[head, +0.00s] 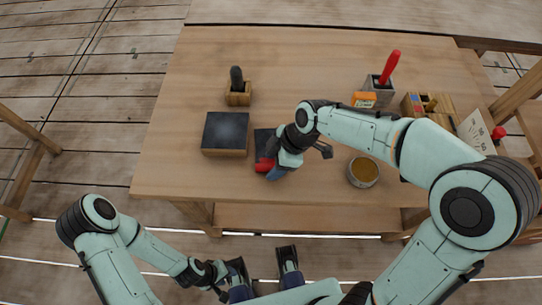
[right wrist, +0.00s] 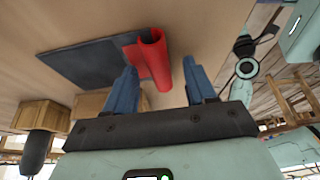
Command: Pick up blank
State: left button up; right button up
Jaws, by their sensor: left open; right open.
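The blank appears to be the thin dark sheet (head: 263,137) lying on the table, though I cannot be certain. It also shows in the right wrist view (right wrist: 88,62). A red folded strip (head: 264,165) lies along its near edge and shows in the right wrist view (right wrist: 150,60). My right gripper (head: 273,168) is open just over that red edge. In the right wrist view its blue fingers (right wrist: 159,80) are apart, with the red strip beyond and between their tips; contact cannot be told. My left gripper (head: 217,276) is open and empty, below the table's front edge.
A dark-topped wooden block (head: 225,135) stands left of the sheet. A small wooden holder (head: 238,96) is behind it. A round tin (head: 363,171), an orange box (head: 364,99), a grey pot (head: 379,88) and a wooden rack (head: 428,104) stand right. The table's front left is clear.

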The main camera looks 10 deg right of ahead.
grip_shut()
jog(key=shift+r, duration=0.15)
